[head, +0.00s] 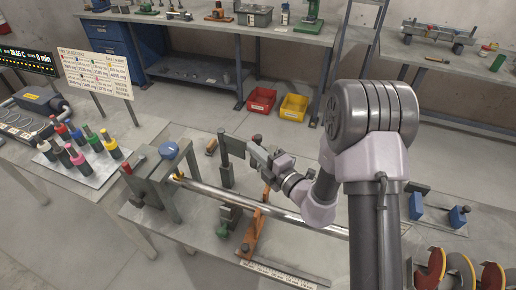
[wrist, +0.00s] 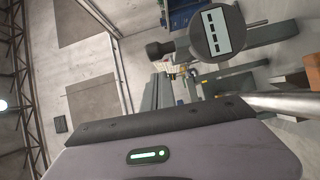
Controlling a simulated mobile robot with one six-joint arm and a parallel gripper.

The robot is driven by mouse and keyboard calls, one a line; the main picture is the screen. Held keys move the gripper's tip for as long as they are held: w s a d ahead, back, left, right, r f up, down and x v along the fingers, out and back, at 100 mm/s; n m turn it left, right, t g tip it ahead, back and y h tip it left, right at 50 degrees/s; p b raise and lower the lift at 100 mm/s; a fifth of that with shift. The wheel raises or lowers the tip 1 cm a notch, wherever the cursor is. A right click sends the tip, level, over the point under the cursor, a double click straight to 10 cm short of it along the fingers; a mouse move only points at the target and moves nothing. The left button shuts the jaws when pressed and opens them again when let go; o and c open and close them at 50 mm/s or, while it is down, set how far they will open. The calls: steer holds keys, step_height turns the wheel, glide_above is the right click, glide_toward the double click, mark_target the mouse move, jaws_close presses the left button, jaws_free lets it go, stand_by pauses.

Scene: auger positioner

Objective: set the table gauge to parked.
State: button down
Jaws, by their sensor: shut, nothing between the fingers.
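The table gauge is a round dark dial (wrist: 217,35) with a pale display strip in the wrist view, at the top right. It sits beside a grey bar, and a dark round knob shows to its left. In the head view a dark upright post (head: 225,165) with a flat plate stands on the near table, just left of my gripper (head: 255,150). The dial's face cannot be made out there. My gripper is shut and empty, close to the plate; I cannot tell whether they touch. My gripper's housing fills the lower wrist view, its fingertips unclear.
An orange stand (head: 253,235) is near the front.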

mark_target(260, 140)
steer(key=shift+w+d, duration=0.4)
steer(key=shift+w, duration=0.1)
steer(key=w+p, duration=0.1)
steer(key=d+p, duration=0.1)
steer(key=shift+w+d+r+p, duration=0.2)
steer(key=shift+w+r+p, duration=0.1)
steer(key=shift+w, duration=0.1)
steer(key=shift+w+d+f, duration=0.1)
steer(key=shift+d+f, duration=0.05)
